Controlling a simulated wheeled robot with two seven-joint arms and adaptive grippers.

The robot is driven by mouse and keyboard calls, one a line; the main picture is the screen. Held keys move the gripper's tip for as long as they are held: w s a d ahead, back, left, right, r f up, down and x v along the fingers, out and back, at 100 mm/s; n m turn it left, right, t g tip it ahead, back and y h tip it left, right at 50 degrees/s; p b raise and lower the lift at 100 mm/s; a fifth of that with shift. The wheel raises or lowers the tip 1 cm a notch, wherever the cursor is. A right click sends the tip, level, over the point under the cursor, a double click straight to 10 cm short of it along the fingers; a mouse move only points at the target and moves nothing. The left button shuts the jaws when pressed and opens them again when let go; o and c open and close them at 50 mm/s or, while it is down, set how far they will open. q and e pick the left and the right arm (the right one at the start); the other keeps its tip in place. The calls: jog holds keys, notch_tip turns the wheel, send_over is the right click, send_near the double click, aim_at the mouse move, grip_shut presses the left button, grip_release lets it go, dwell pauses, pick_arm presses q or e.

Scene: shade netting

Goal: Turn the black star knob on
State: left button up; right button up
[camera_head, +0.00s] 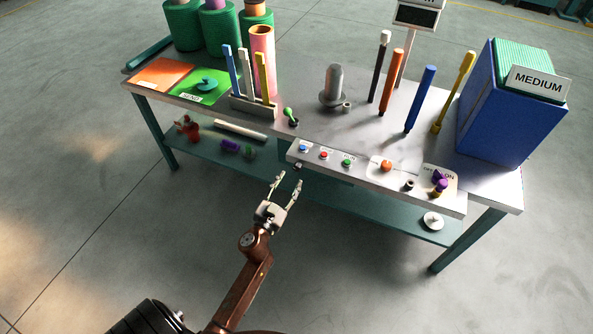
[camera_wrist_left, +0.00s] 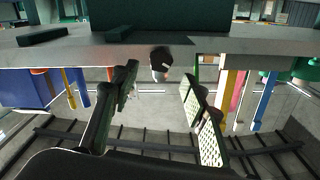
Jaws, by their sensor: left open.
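The black star knob (camera_head: 298,166) is small and dark on the front side of the table, near the left end of the control panel (camera_head: 370,176). In the left wrist view the knob (camera_wrist_left: 161,62) shows as a dark round piece with a pale mark on it, between and beyond the two fingers. My left gripper (camera_head: 289,179) is open and empty, just in front of the knob and apart from it. Its fingers also show in the left wrist view (camera_wrist_left: 160,80). My right gripper is not in view.
Blue, red and green buttons (camera_head: 324,155) sit on the panel, with an orange knob (camera_head: 386,166) and a purple switch (camera_head: 440,178) further right. A lower shelf (camera_head: 340,199) lies under the tabletop. The floor in front is clear.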

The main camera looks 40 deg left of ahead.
aim_at(297, 169)
pick_arm(q)
jog(key=x, duration=0.6)
jog(key=shift+w+a+b, duration=0.15)
jog(key=shift+w+b, duration=0.05)
jog(key=shift+b, duration=0.2)
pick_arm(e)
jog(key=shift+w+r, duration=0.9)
pick_arm(q)
jog(key=shift+c, duration=0.6)
grip_shut()
